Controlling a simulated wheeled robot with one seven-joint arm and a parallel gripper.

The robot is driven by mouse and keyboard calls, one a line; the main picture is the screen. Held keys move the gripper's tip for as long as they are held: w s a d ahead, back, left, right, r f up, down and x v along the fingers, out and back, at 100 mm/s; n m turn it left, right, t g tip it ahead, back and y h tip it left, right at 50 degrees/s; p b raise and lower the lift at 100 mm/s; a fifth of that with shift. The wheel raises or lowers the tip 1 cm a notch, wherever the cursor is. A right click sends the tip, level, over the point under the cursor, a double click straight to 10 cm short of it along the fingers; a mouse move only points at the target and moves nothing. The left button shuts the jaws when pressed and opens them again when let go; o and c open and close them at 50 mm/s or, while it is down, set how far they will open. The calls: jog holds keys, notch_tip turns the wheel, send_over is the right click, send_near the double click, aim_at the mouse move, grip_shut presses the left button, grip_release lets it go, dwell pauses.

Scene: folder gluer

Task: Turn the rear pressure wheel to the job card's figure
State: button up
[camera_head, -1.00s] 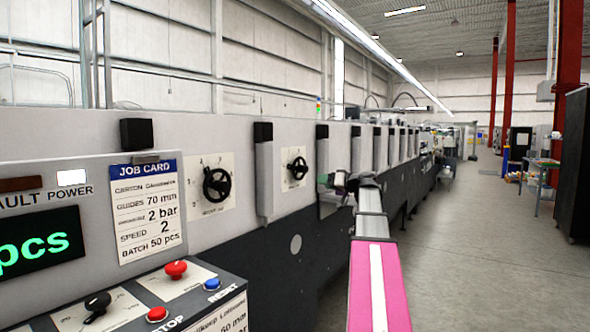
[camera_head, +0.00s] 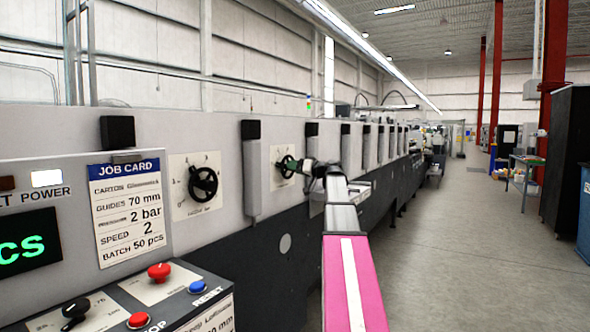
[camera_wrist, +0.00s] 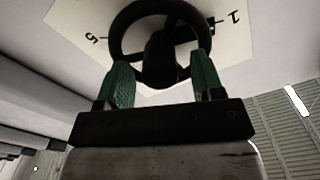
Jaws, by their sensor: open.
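The job card (camera_head: 127,212) on the console reads guides 70 mm, 2 bar, speed 2 and batch 50 pcs. The rear pressure wheel, a black handwheel (camera_head: 284,165) on a white scale plate, is on the machine's side panel beyond a grey upright. It shows large in the wrist view (camera_wrist: 160,88), with the figures 5 and 1 visible on its plate. My gripper (camera_wrist: 162,75) is open. Its two green fingers stand on either side of the wheel's lower rim; I cannot tell whether they touch it. In the head view my gripper (camera_head: 294,164) partly covers the wheel's right side.
A nearer black handwheel (camera_head: 203,185) sits on its own plate to the left. The console carries red buttons (camera_head: 159,271), a blue reset button (camera_head: 198,287) and a black knob (camera_head: 75,309). The aisle floor (camera_head: 440,250) on the right is clear.

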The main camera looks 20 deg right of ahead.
jog(key=shift+w+a, duration=0.15)
jog(key=shift+w, duration=0.05)
jog(key=c, duration=0.9)
jog(key=shift+m, duration=0.3)
jog(key=m, duration=0.9)
dwell(0.4)
